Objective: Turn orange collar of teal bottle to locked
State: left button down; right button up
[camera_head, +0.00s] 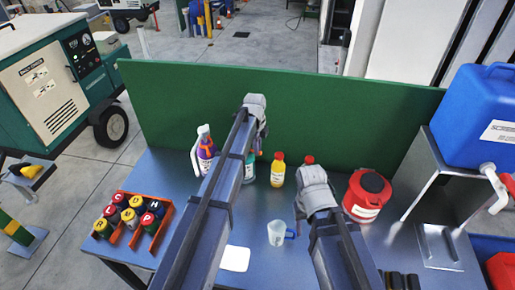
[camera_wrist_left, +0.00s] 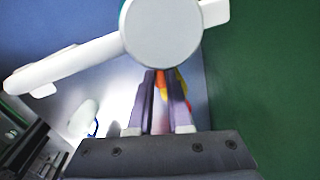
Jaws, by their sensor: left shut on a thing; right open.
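The teal bottle (camera_head: 249,168) stands on the bench, mostly hidden behind my left arm in the head view. In the left wrist view a white round bottle top with a long side spout (camera_wrist_left: 162,32) is just past my fingertips. My left gripper (camera_wrist_left: 160,74) is shut on the orange collar (camera_wrist_left: 160,78) below that top; only a sliver of the collar shows, so its turn position cannot be told. My left gripper also shows in the head view (camera_head: 260,140). My right gripper (camera_head: 302,212) is open and empty over the bench, left of the red can.
A red can (camera_head: 366,196), a cup (camera_head: 276,233) and an orange crate (camera_head: 156,232) of several jars are on the bench. A green panel (camera_head: 330,115) closes the back.

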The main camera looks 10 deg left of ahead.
pick_arm(q)
jog(key=shift+s, duration=0.1)
dwell(0.5)
jog(key=shift+s+a+m+h, duration=0.1)
jog(key=shift+s+a+m, duration=0.35)
jog(key=shift+m, duration=0.7)
jog(key=shift+s+a+m+h, duration=0.15)
jog(key=shift+s+m, duration=0.4)
jog(key=shift+m, duration=0.65)
jog(key=shift+s+a+m+h, duration=0.1)
jog(key=shift+s+a+m, duration=0.35)
jog(key=shift+m, duration=0.7)
jog(key=c, duration=0.8)
grip_release()
jog(key=shift+c, duration=0.2)
